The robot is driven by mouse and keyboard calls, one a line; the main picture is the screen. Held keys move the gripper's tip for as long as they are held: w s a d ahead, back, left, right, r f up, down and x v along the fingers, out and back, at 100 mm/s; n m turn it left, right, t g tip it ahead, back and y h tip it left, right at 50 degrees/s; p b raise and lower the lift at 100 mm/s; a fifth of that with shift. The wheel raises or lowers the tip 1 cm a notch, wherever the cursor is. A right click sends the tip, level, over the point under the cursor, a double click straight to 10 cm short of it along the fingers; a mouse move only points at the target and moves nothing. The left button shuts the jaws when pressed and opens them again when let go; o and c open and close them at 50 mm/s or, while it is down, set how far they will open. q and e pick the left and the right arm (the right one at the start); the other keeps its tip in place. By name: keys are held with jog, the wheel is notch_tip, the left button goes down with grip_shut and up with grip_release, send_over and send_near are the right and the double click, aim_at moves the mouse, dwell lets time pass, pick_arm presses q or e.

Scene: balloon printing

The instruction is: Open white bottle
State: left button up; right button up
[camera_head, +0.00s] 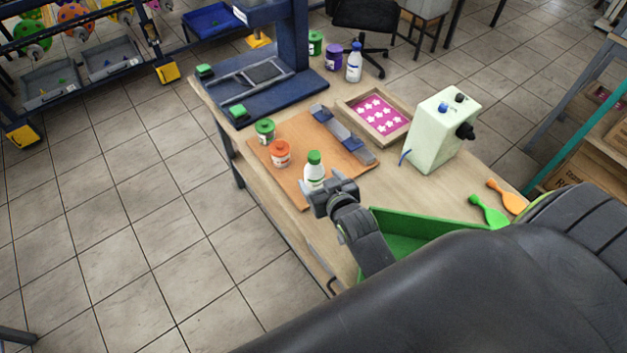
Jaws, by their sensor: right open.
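A white bottle with a green cap (314,172) stands upright on the brown board on the table. My right gripper (328,190) is open at the near side of this bottle and overlaps its base in the picture. I cannot tell whether the fingers touch it. The cap is on the bottle. A second white bottle, with a blue cap (354,64), stands upright at the far end of the table. My left gripper is not in view.
A green-lidded jar (265,131) and an orange jar (281,154) stand left of the near bottle. A grey-blue squeegee (342,133), a framed pink screen (379,115) and a pale machine (440,130) are to the right. A green tray (400,245) lies nearer me.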

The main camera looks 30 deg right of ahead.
aim_at(317, 177)
jog(key=shift+f+b, duration=0.4)
jog(key=shift+f, duration=0.3)
jog(key=shift+p+x, duration=0.4)
jog(key=shift+x, duration=1.2)
jog(key=x, duration=0.3)
jog(key=shift+d+r+p, duration=0.25)
jog(key=shift+p, duration=0.05)
jog(key=shift+w+f, duration=0.35)
jog(key=shift+w, duration=0.3)
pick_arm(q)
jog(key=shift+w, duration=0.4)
pick_arm(e)
jog(key=shift+r, duration=0.1)
jog(key=c, duration=1.2)
jog(key=shift+r, duration=0.1)
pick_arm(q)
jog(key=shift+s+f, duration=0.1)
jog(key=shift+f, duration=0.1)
pick_arm(e)
jog(key=shift+r, duration=4.9)
